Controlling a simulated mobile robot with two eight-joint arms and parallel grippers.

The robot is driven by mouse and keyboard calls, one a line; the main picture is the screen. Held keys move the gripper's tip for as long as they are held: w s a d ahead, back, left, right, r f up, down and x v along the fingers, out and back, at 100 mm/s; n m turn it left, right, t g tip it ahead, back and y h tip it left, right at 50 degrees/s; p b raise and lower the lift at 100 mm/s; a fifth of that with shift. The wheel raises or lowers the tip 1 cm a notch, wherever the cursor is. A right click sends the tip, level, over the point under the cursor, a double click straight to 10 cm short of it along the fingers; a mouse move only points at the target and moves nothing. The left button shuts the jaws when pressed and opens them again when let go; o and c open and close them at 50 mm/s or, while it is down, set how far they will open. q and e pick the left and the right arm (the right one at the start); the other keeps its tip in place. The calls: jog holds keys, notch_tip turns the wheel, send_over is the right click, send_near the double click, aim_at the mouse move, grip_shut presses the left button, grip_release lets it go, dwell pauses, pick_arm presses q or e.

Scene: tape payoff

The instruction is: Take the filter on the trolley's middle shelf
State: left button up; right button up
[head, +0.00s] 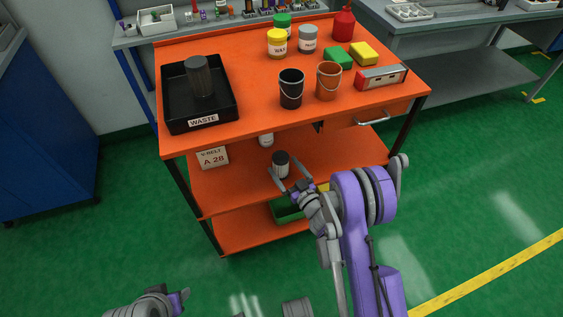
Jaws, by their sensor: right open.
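The filter (281,158), a small dark can with a pale top and ribbed side, stands upright on the orange trolley's middle shelf (235,190). My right gripper (281,164) is open, with one finger to the left of the filter and one to its right. Whether either finger touches it I cannot tell. The filter's lower part is close to the fingers. My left gripper (178,298) shows only partly at the bottom left, away from the trolley, and its jaws are unclear.
A V-belt box (212,157) and a white bottle (266,140) share the middle shelf. The top shelf above carries a waste tray (172,97) with a dark cylinder, two buckets, cans and sponges. A drawer (368,118) hangs below the top. A green bin (288,211) sits lower down.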

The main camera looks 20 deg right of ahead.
aim_at(277, 157)
jog(key=x, duration=0.5)
jog(key=shift+w+a, duration=0.15)
jog(key=shift+w, duration=0.15)
jog(key=shift+c, duration=0.2)
jog(key=c, duration=1.4)
